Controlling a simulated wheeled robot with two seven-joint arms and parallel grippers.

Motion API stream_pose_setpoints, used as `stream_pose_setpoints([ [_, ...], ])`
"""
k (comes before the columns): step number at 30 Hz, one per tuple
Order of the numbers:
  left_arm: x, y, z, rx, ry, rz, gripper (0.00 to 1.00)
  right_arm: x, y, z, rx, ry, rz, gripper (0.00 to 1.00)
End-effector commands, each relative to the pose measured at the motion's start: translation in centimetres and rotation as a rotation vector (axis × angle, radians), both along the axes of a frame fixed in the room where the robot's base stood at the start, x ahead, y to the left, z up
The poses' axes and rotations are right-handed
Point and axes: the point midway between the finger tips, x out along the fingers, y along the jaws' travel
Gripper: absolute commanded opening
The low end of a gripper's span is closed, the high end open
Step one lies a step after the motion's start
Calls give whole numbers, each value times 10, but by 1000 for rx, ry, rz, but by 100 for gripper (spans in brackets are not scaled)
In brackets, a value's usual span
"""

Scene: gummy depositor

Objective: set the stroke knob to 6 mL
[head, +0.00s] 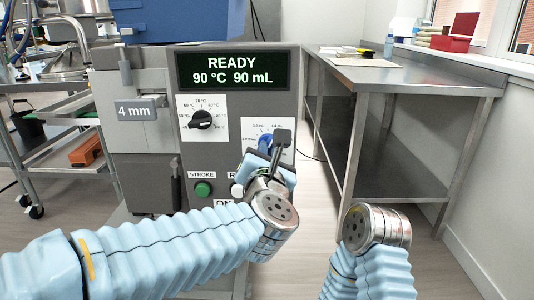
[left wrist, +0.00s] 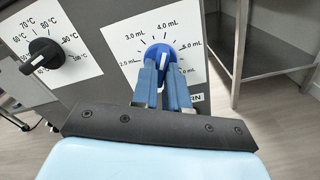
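The blue stroke knob (head: 266,141) sits on a white dial plate at the right of the machine's front panel. In the left wrist view the knob (left wrist: 160,52) shows with labels from about 2.0 mL at the left, over 4.0 mL near the top, to larger values at the right. My left gripper (left wrist: 162,66) has its two blue fingers at the knob, one on each side of its raised grip, with a narrow gap between them; it seems closed on it. A pale mark shows between the fingertips; its exact setting is hard to read. My right gripper's fingers are not in view.
The display (head: 231,71) reads READY, 90 °C, 90 mL. A black temperature knob (head: 202,120) is left of the stroke dial, with a green STROKE button (head: 203,189) below. A steel table (head: 385,75) stands at the right. My right arm is low in the head view.

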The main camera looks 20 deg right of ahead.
Motion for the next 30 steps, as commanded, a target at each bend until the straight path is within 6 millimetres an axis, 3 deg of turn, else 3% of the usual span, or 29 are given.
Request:
stream_pose_setpoints([
  [14,0,0,0,65,-18,-1,0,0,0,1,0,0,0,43],
  [30,0,0,1,497,-142,-2,0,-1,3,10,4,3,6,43],
])
